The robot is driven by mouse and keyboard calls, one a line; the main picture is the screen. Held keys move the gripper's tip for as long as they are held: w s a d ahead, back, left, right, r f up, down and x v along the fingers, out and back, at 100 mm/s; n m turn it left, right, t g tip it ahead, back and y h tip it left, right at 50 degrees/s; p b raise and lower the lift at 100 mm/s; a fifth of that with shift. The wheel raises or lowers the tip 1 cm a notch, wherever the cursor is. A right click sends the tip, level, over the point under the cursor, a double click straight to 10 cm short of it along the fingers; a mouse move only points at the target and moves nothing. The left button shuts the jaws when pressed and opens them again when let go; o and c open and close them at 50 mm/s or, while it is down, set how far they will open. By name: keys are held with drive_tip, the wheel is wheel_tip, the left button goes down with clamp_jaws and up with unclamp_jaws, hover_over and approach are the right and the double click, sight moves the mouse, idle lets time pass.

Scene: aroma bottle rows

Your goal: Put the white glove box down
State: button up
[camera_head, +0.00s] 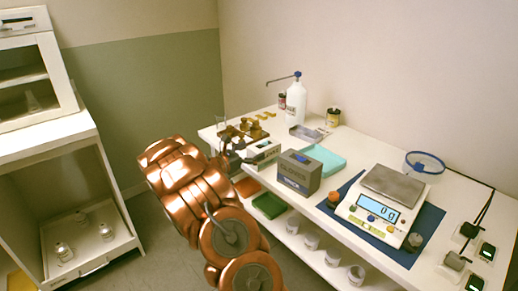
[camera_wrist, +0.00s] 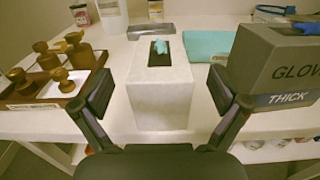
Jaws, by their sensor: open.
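The white glove box (camera_wrist: 161,97) stands upright on the white bench top (camera_wrist: 205,120) in the wrist view, with a teal glove showing in its dark top slot. In the head view the white box (camera_head: 264,151) is partly hidden, beside the grey glove box. My gripper (camera_wrist: 160,95) is open, one finger to each side of the white box, with visible gaps. In the head view my gripper (camera_head: 233,157) is at the bench's front edge, partly hidden by my arm.
A grey box marked "GLOVES" (camera_head: 299,172) stands close on the right; it also shows in the wrist view (camera_wrist: 275,70). A wooden tray of brown bottles (camera_wrist: 58,82) is on the left. A teal pad (camera_wrist: 208,45) lies behind. A scale (camera_head: 383,206) stands farther right.

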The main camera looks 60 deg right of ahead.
drive_tip(key=v, duration=0.8)
drive_tip(key=s+a+r+m+g+y, duration=0.1)
drive_tip(key=s+a+r+m+y, duration=0.2)
drive_tip(key=s+a, duration=0.4)
drive_tip(key=s+a+r+m+g+y, duration=0.1)
drive_tip(key=s+a+m+y, duration=0.2)
drive_tip(key=s+a+m, duration=0.4)
drive_tip(key=s+a+f+m+t+y, duration=0.1)
drive_tip(key=s+a+y, duration=0.2)
drive_tip(key=a, duration=0.7)
drive_tip(key=s+a+f+m+t+y, duration=0.1)
drive_tip(key=s+a+m+y, duration=0.1)
drive_tip(key=s+a+y, duration=0.2)
drive_tip(key=s+a+f+m+t+y, duration=0.1)
drive_tip(key=s+a+y, duration=0.3)
drive_tip(key=s+a, duration=0.5)
drive_tip(key=a+m, duration=0.1)
drive_tip(key=a, duration=0.7)
drive_tip(key=shift+f+t, duration=0.3)
drive_tip(key=shift+f, duration=0.05)
wheel_tip(320, 180, up, 16)
drive_tip(key=w+t+p, duration=0.1)
drive_tip(key=p, duration=1.3)
drive_tip(key=shift+p, duration=0.3)
drive_tip(key=shift+w+f, duration=0.1)
